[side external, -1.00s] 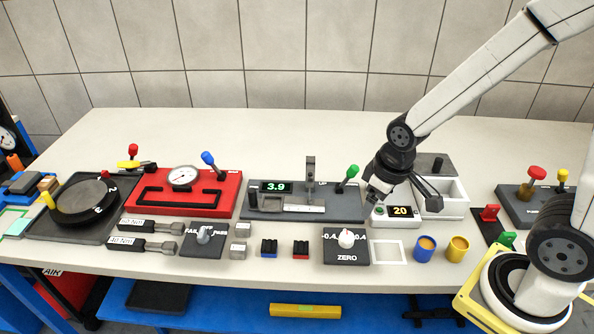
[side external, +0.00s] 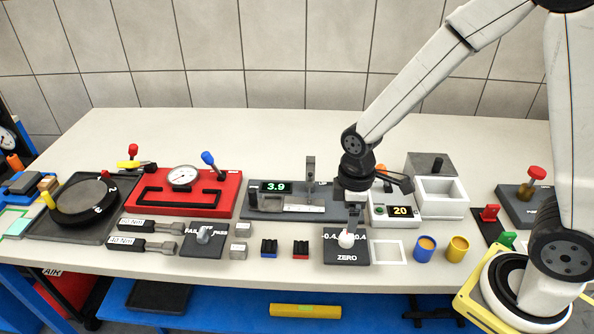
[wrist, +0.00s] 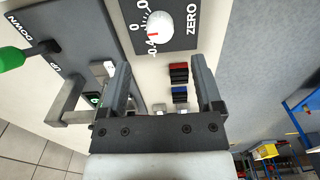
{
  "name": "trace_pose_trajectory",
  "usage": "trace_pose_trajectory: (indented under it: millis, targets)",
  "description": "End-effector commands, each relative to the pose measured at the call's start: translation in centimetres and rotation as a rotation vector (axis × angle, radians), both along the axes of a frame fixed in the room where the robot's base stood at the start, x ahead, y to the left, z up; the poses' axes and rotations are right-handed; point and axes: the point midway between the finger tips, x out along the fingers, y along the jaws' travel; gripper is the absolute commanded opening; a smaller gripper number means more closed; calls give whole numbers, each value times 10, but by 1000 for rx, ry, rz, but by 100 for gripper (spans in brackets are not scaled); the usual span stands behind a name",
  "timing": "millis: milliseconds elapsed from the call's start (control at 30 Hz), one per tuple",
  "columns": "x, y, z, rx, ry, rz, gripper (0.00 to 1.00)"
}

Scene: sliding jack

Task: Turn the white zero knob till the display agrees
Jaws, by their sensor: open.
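The white zero knob (side external: 346,240) sits on a dark plate (side external: 346,258) marked ZERO with a scale of -0.4 to 0.4. It also shows at the top of the wrist view (wrist: 160,25); its exact setting is too small to read. A display (side external: 277,187) on the grey slide fixture reads 3.9. A yellow-digit display (side external: 400,211) reads 20.
The grey slide fixture (side external: 320,208) with an upright post stands behind left of the knob. Small red (side external: 300,249) and blue (side external: 269,248) blocks lie to the left. A white frame (side external: 389,250) and blue (side external: 425,248) and yellow (side external: 457,248) cups are to the right.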

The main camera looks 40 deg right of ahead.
Motion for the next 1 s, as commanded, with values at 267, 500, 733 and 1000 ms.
trace_pose_trajectory:
  millis: [267, 500, 733, 1000]
  targets:
    - [-1, 0, -22, -1, 4, -1, 83]
    - [-1, 0, -47, -1, 2, -2, 83]
    - [0, 0, -64, 0, 0, -2, 83]
    - [0, 0, -72, 0, -1, -2, 83]
